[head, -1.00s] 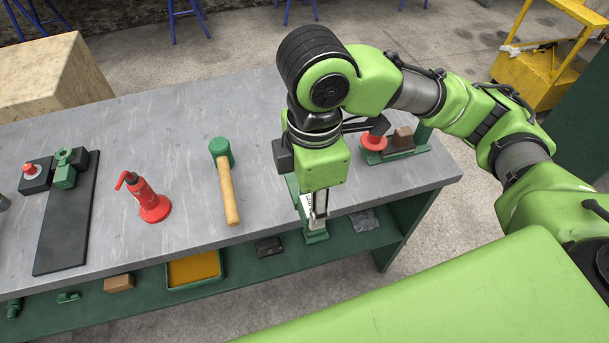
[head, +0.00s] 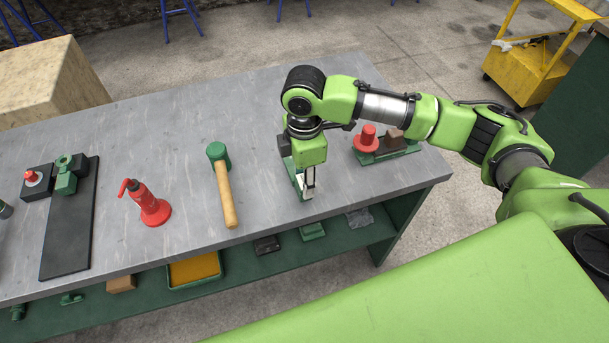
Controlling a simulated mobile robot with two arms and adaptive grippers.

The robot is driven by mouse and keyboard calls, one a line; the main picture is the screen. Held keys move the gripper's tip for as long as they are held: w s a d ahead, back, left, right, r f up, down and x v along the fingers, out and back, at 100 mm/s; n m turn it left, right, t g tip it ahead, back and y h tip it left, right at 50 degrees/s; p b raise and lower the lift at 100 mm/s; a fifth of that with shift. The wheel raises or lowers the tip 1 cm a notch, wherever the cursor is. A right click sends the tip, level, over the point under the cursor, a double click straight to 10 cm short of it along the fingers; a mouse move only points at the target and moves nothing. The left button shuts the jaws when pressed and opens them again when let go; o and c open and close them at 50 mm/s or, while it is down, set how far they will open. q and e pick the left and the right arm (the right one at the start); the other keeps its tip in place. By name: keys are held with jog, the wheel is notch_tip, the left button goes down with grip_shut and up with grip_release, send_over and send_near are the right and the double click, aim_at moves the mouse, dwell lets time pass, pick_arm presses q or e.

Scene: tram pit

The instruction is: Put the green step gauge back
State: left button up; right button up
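My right gripper (head: 310,182) points down over the front right part of the bench. A green piece with a pale strip (head: 302,188) shows just behind and under its fingers. It may be the step gauge, but the gripper hides most of it, and I cannot tell whether the fingers hold it or are only beside it. The finger gap is too small to read. A green block (head: 312,231) lies on the lower shelf, below the bench edge. My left gripper is not in view.
On the grey bench (head: 260,110) are a green-headed mallet (head: 222,180), a red oil can (head: 148,205), and a black plate (head: 70,235) with a green fixture (head: 66,177). A green tray (head: 405,152) with a red part and brown block stands right of the gripper.

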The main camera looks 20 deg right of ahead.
jog(key=shift+f, duration=0.2)
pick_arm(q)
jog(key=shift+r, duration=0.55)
pick_arm(e)
jog(key=shift+s+f, duration=0.1)
jog(key=shift+f, duration=0.2)
jog(key=shift+f, duration=0.1)
jog(key=o, duration=1.2)
jog(key=shift+f, duration=0.1)
jog(key=shift+f+b, duration=0.15)
jog(key=shift+b, duration=0.35)
jog(key=r, duration=0.1)
jog(key=r+b, duration=0.1)
jog(key=r, duration=0.1)
jog(key=r+b, duration=0.1)
jog(key=shift+w+r, duration=0.15)
jog(key=shift+w, duration=0.15)
pick_arm(q)
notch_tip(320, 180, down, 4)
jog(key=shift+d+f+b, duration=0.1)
jog(key=shift+b, duration=0.3)
pick_arm(e)
notch_tip(320, 180, up, 10)
jog(key=shift+f, duration=0.1)
